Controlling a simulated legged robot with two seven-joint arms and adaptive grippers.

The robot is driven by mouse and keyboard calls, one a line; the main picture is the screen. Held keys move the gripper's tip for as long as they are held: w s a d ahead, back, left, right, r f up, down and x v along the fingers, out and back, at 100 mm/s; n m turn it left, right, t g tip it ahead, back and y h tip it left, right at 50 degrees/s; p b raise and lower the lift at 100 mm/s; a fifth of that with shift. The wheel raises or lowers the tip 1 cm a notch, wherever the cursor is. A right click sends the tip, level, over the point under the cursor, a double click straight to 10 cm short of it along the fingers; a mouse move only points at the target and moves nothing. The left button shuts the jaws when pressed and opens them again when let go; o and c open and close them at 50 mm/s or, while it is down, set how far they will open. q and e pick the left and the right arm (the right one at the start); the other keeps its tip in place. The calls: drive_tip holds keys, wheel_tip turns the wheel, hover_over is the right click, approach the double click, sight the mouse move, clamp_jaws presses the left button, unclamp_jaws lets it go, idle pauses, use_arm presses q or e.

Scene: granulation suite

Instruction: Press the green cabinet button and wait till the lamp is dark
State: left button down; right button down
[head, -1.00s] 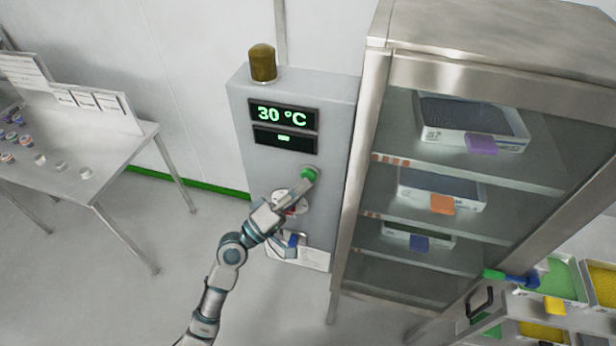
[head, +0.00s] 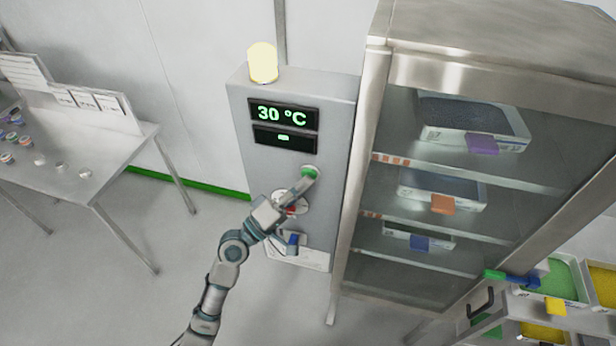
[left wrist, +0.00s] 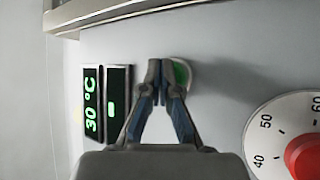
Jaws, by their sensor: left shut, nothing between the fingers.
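The green button (head: 309,172) is on the front of the grey control cabinet (head: 243,140). My left gripper (head: 305,180) is shut and empty, its fingertips at the button. In the left wrist view the closed fingertips (left wrist: 160,68) cover part of the green button (left wrist: 181,74); whether they press it in cannot be told. The lamp (head: 262,62) on top of the cabinet is lit pale yellow. The display (head: 283,114) reads 30 °C, with a small green bar on the panel below. My right gripper is not in view.
A dial with a red centre (left wrist: 305,155) is below the button. A glass-fronted cabinet (head: 375,150) with trays stands close to the right. A table (head: 95,190) with small cups is at the left. Coloured bins (head: 560,285) are at the lower right.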

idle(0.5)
use_arm(q)
drive_tip(key=shift+s+a, duration=0.3)
drive_tip(key=shift+s, duration=0.5)
drive_tip(key=s, duration=0.1)
drive_tip(key=s+a+p, duration=0.1)
drive_tip(key=s, duration=0.2)
drive_tip(key=shift+s+a, duration=0.3)
drive_tip(key=shift+s, duration=0.05)
idle(0.4)
